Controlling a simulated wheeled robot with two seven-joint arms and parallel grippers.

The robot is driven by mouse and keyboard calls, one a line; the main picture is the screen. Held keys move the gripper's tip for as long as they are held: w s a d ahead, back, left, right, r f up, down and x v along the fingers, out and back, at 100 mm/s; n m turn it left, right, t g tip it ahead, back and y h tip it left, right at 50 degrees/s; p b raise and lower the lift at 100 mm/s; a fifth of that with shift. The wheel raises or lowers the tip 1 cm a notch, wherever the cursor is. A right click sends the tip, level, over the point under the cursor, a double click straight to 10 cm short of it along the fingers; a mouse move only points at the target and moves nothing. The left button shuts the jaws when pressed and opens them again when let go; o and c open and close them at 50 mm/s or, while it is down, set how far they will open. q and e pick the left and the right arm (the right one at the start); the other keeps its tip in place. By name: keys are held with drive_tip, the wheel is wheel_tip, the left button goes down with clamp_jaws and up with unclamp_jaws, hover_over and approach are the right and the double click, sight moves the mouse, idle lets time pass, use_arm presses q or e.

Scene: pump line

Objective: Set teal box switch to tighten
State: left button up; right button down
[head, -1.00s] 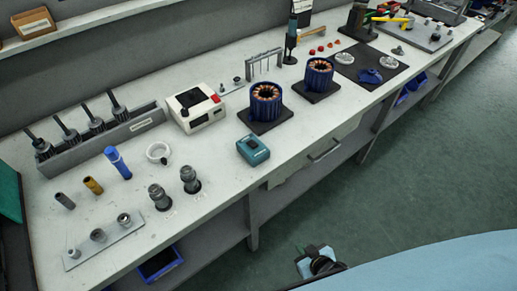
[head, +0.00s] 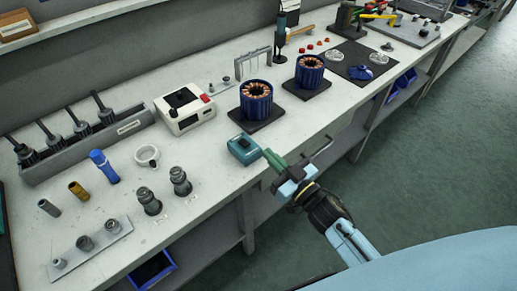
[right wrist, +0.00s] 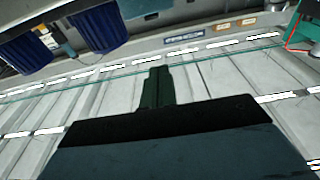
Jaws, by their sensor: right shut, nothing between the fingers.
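The teal box (head: 243,149) sits on the white bench near its front edge, with a dark patch on its top. Its switch is too small to read, so I cannot tell its setting. My right gripper (head: 268,155) has its green fingers together and empty, just right of the box. I cannot tell whether the tips touch it. In the right wrist view the shut fingers (right wrist: 157,87) point up the picture. I cannot make out the teal box there. My left gripper is not in view.
Two blue wound stators (head: 256,100) (head: 309,72) stand on black pads behind the box. A white instrument (head: 184,108) with a red button is to the left. Bench around the box's left side is clear.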

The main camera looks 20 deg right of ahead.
drive_tip(key=r, duration=0.1)
hover_over(251, 151)
drive_tip(key=w, duration=0.1)
drive_tip(key=shift+w+a+r+b, duration=0.15)
drive_tip(key=shift+a+r+b, duration=0.05)
drive_tip(key=shift+a+b, duration=0.1)
drive_tip(key=f, duration=0.1)
drive_tip(key=f+b, duration=0.1)
drive_tip(key=f, duration=0.1)
drive_tip(key=shift+s+d, duration=0.2)
drive_tip(key=shift+s, duration=0.2)
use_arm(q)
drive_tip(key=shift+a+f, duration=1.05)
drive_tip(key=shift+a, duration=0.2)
use_arm(e)
drive_tip(key=shift+s+f, duration=0.2)
drive_tip(key=shift+f, duration=0.3)
use_arm(q)
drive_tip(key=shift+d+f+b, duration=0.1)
drive_tip(key=shift+b, duration=0.25)
